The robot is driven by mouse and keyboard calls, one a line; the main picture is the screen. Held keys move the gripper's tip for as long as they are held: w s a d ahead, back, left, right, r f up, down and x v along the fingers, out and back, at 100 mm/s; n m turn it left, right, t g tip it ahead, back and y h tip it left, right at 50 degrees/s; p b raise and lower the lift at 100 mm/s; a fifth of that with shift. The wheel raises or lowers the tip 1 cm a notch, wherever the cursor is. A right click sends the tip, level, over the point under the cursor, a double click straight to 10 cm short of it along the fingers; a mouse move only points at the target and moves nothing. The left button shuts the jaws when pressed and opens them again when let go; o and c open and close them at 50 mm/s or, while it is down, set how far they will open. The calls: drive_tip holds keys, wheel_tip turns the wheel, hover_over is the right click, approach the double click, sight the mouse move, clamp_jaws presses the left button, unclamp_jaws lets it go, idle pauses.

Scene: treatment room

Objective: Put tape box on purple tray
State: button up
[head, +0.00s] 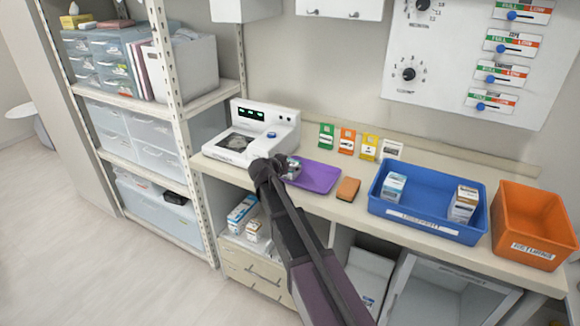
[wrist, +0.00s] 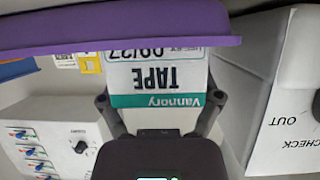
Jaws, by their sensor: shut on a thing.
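The tape box (wrist: 155,78) is white with a teal band and reads "TAPE", upside down in the wrist view. My gripper (wrist: 153,108) is shut on it, one finger on each side. The purple tray (wrist: 120,28) crosses the top of the wrist view, and its rim hides the box's lower end. In the head view the purple tray (head: 322,178) lies flat on the counter. My gripper (head: 285,165) is at its left end, with a small part of the box (head: 294,168) showing there. I cannot tell whether the box touches the tray.
A white device (head: 255,130) stands just left of the tray. An orange-brown block (head: 348,189) lies to its right, then a blue bin (head: 425,222) holding boxes and an orange "RETURNS" bin (head: 532,225). Several coloured cards (head: 347,141) stand behind the tray.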

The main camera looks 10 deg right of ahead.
drive_tip(key=shift+f, duration=0.2)
drive_tip(key=o, duration=1)
drive_tip(key=shift+d, duration=0.1)
drive_tip(key=shift+r, duration=0.25)
drive_tip(key=shift+s+a+r, duration=0.15)
drive_tip(key=shift+s+a, duration=0.05)
drive_tip(key=p+v, duration=0.5)
drive_tip(key=v, duration=0.6)
drive_tip(key=shift+s+a, duration=0.15)
drive_tip(key=shift+a, duration=0.1)
